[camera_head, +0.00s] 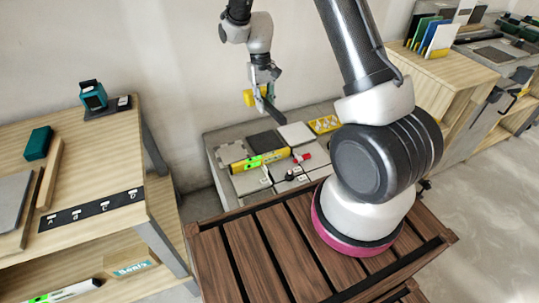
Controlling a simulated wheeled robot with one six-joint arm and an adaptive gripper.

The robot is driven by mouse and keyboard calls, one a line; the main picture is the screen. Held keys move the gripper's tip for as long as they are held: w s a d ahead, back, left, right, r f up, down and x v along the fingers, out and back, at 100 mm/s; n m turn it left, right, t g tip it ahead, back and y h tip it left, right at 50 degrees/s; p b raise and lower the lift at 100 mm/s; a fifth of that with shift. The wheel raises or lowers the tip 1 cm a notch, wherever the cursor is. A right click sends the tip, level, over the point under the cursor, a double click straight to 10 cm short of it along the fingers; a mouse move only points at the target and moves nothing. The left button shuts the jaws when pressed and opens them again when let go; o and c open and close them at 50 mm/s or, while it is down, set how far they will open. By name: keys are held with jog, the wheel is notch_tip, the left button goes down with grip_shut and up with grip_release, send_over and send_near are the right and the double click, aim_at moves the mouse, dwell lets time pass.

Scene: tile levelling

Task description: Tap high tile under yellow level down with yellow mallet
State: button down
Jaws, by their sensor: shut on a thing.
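My gripper (265,92) is up above the back of the tile bed, shut on the yellow mallet (249,97). The mallet's dark part (274,113) hangs down to the right, clear of the tiles. The yellow level (260,160), with bright green vials, lies across the tiles on the grey tile bed (226,186). A dark tile (266,143) and a pale tile (297,134) lie behind it. I cannot tell from here which tile stands high. My arm hides the right part of the bed.
A yellow tray (323,124) sits at the bed's back right. A wooden bench (100,160) stands at left, shelves (450,85) at right.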

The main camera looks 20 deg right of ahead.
jog(key=shift+a, duration=0.1)
dwell(0.5)
jog(key=s+a+f, duration=0.3)
jog(key=s+f, duration=0.3)
jog(key=f, duration=0.5)
jog(key=s+a+f, duration=0.3)
jog(key=s+f, duration=0.4)
jog(key=f, duration=0.4)
jog(key=shift+w+a+f, duration=0.1)
jog(key=shift+w+f, duration=0.35)
jog(key=shift+f, duration=1)
jog(key=shift+w+a+f, duration=0.1)
jog(key=shift+w+f, duration=0.3)
jog(key=shift+f, duration=1.1)
jog(key=shift+w+a+f, duration=0.1)
jog(key=shift+w+f, duration=0.35)
jog(key=shift+f, duration=1)
jog(key=shift+r, duration=0.1)
